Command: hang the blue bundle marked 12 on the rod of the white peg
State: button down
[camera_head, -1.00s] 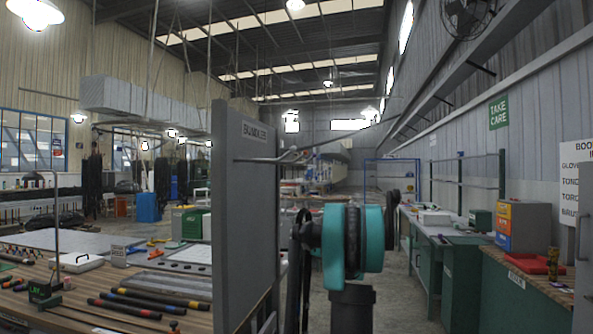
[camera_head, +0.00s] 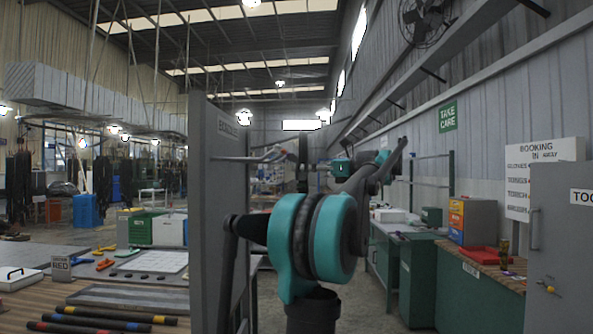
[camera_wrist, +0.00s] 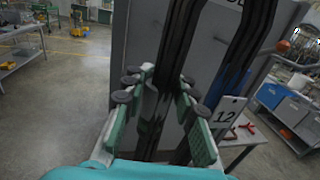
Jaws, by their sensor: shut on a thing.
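My gripper (camera_wrist: 158,100) is shut on the black hoses of the bundle (camera_wrist: 172,60), which run between its green, padded fingers in the wrist view. A white tag marked 12 (camera_wrist: 228,115) hangs beside the right finger, with a little blue showing near it. In the head view my gripper (camera_head: 322,167) is at the end of my arm, right of the grey panel. The dark bundle (camera_head: 303,150) hangs upright there, close to the tip of a pale rod (camera_head: 268,157) sticking out from the panel. I cannot tell whether the rod passes through the loop.
The grey panel (camera_head: 205,220) stands upright close on the left, with a nameplate (camera_head: 228,127). A wooden table (camera_head: 150,322) with hose pieces lies left of it. Green cabinets (camera_head: 465,285) and a grey locker (camera_head: 560,260) line the right.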

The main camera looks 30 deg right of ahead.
jog(key=shift+s+a+f+x, duration=0.65)
jog(key=shift+s+a+x, duration=0.5)
jog(key=shift+x, duration=7.2)
jog(key=shift+w+a+f, duration=0.15)
jog(key=shift+f, duration=0.65)
jog(key=shift+w+a+f, duration=0.1)
jog(key=shift+a+f, duration=0.1)
jog(key=shift+f, duration=0.6)
jog(key=shift+w+a+f, duration=0.15)
jog(key=shift+f, duration=0.65)
jog(key=shift+f, duration=0.1)
jog(key=c, duration=1.2)
grip_release()
jog(key=shift+o, duration=0.2)
